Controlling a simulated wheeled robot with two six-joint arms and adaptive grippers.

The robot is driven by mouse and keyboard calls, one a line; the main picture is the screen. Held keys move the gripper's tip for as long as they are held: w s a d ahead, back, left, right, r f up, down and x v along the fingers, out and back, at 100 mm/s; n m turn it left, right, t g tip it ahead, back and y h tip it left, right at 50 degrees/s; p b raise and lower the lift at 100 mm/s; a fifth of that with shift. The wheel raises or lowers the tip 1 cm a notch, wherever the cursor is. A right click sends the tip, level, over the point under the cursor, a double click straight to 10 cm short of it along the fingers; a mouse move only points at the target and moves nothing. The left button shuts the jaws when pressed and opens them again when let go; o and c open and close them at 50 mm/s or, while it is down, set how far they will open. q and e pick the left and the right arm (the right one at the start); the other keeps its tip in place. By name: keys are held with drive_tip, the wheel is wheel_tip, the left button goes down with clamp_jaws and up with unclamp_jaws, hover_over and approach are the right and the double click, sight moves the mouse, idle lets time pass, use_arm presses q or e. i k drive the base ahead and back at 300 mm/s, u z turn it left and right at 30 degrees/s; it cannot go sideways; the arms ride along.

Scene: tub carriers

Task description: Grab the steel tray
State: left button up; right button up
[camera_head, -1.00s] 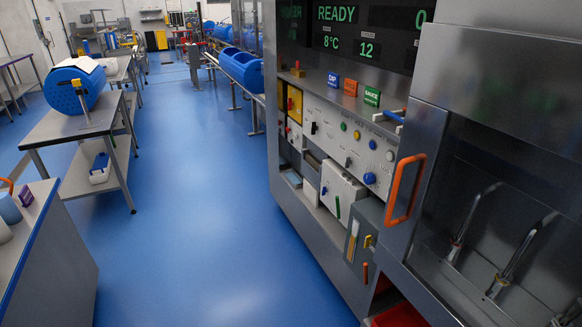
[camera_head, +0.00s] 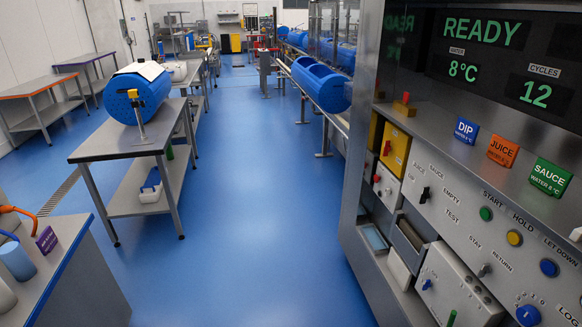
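I cannot make out a steel tray in this view. Neither of my grippers shows. A steel table (camera_head: 100,150) stands at left of centre with a blue tub (camera_head: 128,105) on top. A white sheet lies on the tub, and a stand with a yellow top is in front of it. The table's lower shelf (camera_head: 128,203) carries a small blue and white item (camera_head: 150,186).
A large steel machine (camera_head: 352,205) with a control panel (camera_head: 450,205) and a "READY" display fills the right. A counter (camera_head: 75,268) with cups and a purple tag (camera_head: 46,240) is at lower left. Blue floor (camera_head: 245,230) lies open between them. More blue tubs (camera_head: 320,84) stand on a line behind.

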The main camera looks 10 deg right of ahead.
sight(377, 245)
drive_tip(key=z, duration=0.05)
drive_tip(key=i, duration=1.5)
drive_tip(key=z, duration=0.75)
drive_tip(key=i, duration=0.95)
drive_tip(key=z, duration=1.25)
drive_tip(key=i, duration=0.55)
drive_tip(key=z, duration=0.3)
